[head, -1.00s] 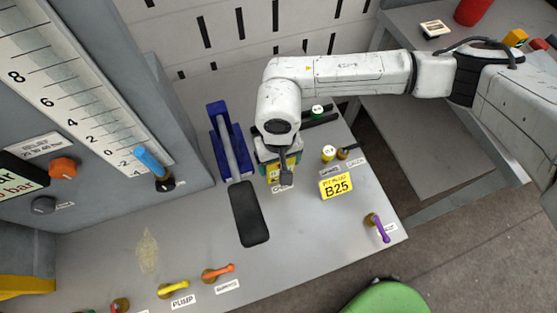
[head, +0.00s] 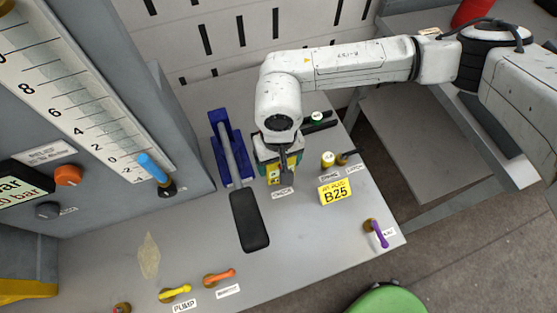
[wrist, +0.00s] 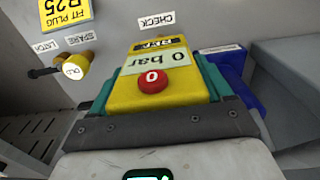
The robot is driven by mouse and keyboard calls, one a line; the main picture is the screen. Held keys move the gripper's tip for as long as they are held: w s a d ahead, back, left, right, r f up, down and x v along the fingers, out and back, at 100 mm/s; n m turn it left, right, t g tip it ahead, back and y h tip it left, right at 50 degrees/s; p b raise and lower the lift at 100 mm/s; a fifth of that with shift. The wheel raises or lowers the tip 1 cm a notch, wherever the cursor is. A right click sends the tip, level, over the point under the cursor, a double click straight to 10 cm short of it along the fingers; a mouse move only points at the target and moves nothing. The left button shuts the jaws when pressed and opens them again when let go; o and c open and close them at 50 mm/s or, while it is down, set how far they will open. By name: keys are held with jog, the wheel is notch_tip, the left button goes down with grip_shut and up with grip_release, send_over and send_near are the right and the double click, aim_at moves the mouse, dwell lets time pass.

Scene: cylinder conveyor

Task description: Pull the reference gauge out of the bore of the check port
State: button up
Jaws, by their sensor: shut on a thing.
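The reference gauge is a yellow block (wrist: 158,95) with a "0 bar" display and a red button, large in the wrist view. In the head view only a strip of its yellow face (head: 274,174) shows under my wrist. My gripper (head: 281,171) is shut on the gauge, with teal pads against its two sides in the wrist view. The CHECK label (wrist: 156,20) lies on the bench just beyond the gauge. The check port and its bore are hidden beneath the gauge and gripper, so I cannot tell how deep the gauge sits.
A blue pump stand (head: 220,148) with a black-handled lever (head: 249,220) is close to the left of my gripper. Orange (head: 219,277) and purple (head: 376,233) valve handles lie nearer.

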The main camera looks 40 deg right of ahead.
jog(key=shift+r+p, duration=1)
jog(key=shift+r, duration=1.5)
